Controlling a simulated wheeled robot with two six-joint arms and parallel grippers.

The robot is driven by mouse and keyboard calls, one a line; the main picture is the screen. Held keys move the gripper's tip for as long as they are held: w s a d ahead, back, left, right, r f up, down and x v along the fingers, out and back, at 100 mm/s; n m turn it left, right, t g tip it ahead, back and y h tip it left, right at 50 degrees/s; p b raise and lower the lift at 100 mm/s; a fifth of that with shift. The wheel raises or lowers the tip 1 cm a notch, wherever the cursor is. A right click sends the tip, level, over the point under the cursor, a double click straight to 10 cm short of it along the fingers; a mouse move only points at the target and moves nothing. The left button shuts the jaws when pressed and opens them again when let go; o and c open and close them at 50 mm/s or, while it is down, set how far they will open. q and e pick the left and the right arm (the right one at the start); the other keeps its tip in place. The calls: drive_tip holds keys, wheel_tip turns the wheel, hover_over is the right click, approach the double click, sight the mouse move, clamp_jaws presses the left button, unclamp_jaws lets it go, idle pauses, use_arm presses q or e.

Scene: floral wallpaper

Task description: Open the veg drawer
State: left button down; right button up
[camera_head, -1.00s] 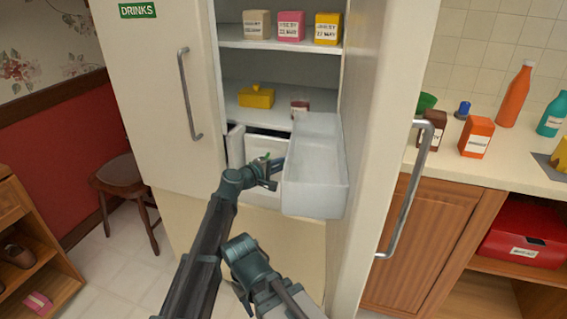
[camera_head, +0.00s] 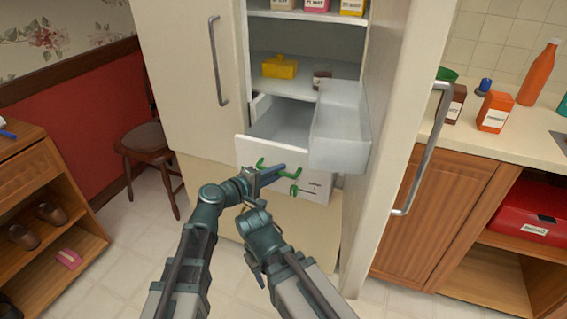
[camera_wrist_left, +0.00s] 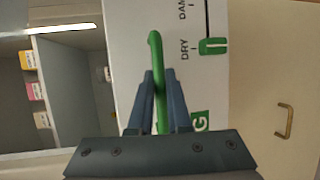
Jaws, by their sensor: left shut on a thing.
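The veg drawer (camera_head: 250,150) is white and sits low in the fridge. It is pulled partly out, and its inside shows from above. Its green handle (camera_wrist_left: 155,48) crosses the front in the wrist view. My left gripper (camera_head: 277,170) is shut on the handle; its fingers (camera_wrist_left: 161,95) lie on both sides of it. A green slider (camera_wrist_left: 213,46) with DRY beside it and a partly hidden green label ending in G are on the drawer front.
A pale bin (camera_head: 338,155) overhangs the drawer's right side. The fridge door with a long handle (camera_head: 425,150) stands open at right; the left door (camera_head: 185,90) is shut. A yellow dish (camera_head: 280,68) is on the shelf above. Floor (camera_head: 130,250) shows at left.

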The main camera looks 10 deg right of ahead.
use_arm(q)
drive_tip(key=shift+s+a, duration=0.25)
drive_tip(key=shift+s, duration=0.2)
drive_tip(key=c, duration=0.9)
unclamp_jaws()
drive_tip(key=shift+o, duration=0.2)
